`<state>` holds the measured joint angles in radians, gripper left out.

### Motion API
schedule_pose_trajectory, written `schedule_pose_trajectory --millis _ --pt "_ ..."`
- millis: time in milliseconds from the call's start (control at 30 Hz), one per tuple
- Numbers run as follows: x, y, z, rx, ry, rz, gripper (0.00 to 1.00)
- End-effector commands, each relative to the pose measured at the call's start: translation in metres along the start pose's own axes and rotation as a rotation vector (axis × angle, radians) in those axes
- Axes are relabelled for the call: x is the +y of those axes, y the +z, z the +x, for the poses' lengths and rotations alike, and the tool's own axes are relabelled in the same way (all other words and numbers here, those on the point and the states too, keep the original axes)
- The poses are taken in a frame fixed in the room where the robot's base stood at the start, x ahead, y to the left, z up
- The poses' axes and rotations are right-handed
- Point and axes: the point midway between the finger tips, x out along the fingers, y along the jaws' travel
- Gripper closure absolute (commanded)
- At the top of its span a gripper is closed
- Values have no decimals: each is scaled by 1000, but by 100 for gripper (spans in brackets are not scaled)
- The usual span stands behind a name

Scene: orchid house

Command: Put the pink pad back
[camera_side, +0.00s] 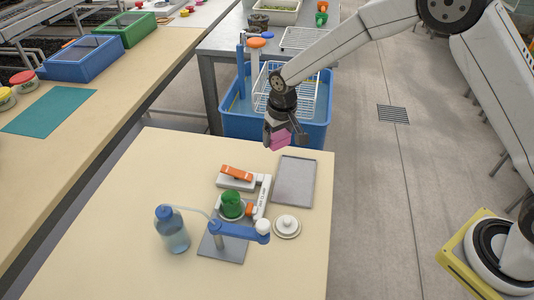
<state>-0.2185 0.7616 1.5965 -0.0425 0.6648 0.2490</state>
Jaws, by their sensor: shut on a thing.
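The pink pad (280,139) is held in my gripper (277,136), above the far edge of the cream table. My gripper points down and its dark fingers are shut on the pad. Part of the pad is hidden by the fingers. A flat grey tray (294,182) lies on the table below and slightly right of the pad, apart from it. The pad's exact height above the table cannot be told.
A blue-armed stand (240,230) with a green cup (232,204), a white-and-orange device (237,177), a white round lid (287,226) and a blue-capped bottle (172,232) stand on the table. A blue tub (315,134) with a white rack is behind. The table's left part is clear.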

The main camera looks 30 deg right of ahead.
Motion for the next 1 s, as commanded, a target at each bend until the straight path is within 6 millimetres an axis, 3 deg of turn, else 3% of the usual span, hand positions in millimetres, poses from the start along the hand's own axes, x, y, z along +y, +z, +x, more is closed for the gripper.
schedule_pose_trajectory --millis 567,1000 --pt "-10 -54 34 0 0 1 71" --pt "-15 -80 75 -1 0 1 71"
